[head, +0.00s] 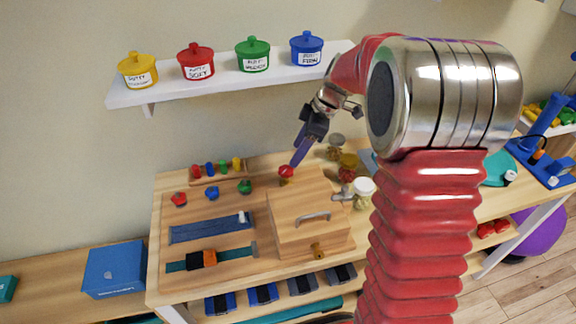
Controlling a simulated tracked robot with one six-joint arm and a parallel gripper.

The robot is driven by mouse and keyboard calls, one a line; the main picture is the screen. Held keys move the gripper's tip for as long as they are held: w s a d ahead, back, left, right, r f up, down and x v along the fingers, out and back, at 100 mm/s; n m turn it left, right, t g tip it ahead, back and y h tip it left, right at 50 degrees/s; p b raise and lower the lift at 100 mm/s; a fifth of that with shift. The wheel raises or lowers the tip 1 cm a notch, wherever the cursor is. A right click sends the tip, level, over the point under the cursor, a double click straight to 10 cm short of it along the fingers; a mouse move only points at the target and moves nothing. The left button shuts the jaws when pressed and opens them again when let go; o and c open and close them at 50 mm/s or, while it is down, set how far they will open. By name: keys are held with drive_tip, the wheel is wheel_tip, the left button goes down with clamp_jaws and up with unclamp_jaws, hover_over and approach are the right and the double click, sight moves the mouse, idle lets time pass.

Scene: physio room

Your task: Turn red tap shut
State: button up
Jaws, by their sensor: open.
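A red star-shaped tap handle (179,199) sits at the left of a row on the wooden board, beside a blue handle (212,193) and a green handle (245,187). A separate red knob (286,171) stands on a short stem at the back of the wooden box. My gripper (298,155) is open and points down just above and to the right of that knob, well to the right of the star-shaped handle. The fingers are seen edge-on, and I cannot tell whether they touch the knob. Nothing shows held in them.
The wooden box (300,232) with a metal handle stands on the board (208,277). Several jars (364,187) stand to the right. Small coloured pegs (210,168) stand at the back. A shelf (220,87) with several lidded pots hangs above. My arm hides much of the right side.

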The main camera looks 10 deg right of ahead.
sight(286, 169)
drive_tip(key=x, duration=0.8)
drive_tip(key=shift+r, duration=0.1)
drive_tip(key=c, duration=0.9)
drive_tip(key=shift+c, duration=0.6)
drive_tip(key=shift+m, duration=0.4)
